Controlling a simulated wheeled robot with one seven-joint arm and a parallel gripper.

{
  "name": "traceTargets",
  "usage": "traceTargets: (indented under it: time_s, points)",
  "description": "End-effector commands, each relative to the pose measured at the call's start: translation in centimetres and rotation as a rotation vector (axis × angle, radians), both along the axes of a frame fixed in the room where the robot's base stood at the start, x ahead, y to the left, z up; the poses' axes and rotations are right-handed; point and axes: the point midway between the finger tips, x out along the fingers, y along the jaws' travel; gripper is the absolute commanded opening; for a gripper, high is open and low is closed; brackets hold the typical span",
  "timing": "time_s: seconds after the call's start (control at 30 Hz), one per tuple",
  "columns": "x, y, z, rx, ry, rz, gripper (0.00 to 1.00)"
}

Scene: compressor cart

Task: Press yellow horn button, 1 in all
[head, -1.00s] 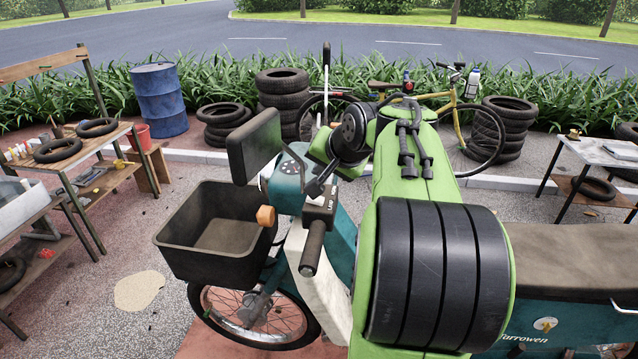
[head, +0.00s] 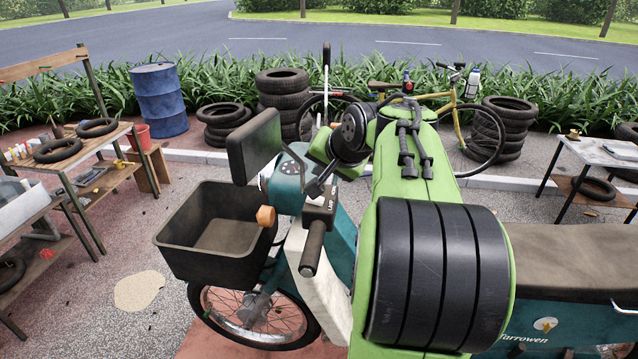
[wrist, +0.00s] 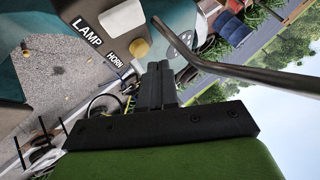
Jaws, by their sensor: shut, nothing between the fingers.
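The yellow horn button (wrist: 138,47) shows in the wrist view on a dark switch box (wrist: 110,35), beside the printed word HORN. The word LAMP is printed farther left. My gripper (wrist: 158,68) is shut and empty, with its fingertips just right of and below the button in that picture. A small gap shows between them in the picture; I cannot tell the depth. The button cannot be made out there, and my fingers are hard to separate from the dark parts.
A mirror (head: 254,145) stands left of my arm; its dark stalk (wrist: 235,70) crosses close to my fingers in the wrist view.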

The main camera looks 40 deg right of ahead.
Motion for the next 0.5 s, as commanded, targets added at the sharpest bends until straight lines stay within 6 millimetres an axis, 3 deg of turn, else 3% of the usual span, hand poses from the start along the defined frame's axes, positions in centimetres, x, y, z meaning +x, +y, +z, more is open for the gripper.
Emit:
traceTargets:
  time_s: [0.5]
  points:
    - [0.0, 0.04, -0.94, 0.001, 0.001, 0.001, 0.0]
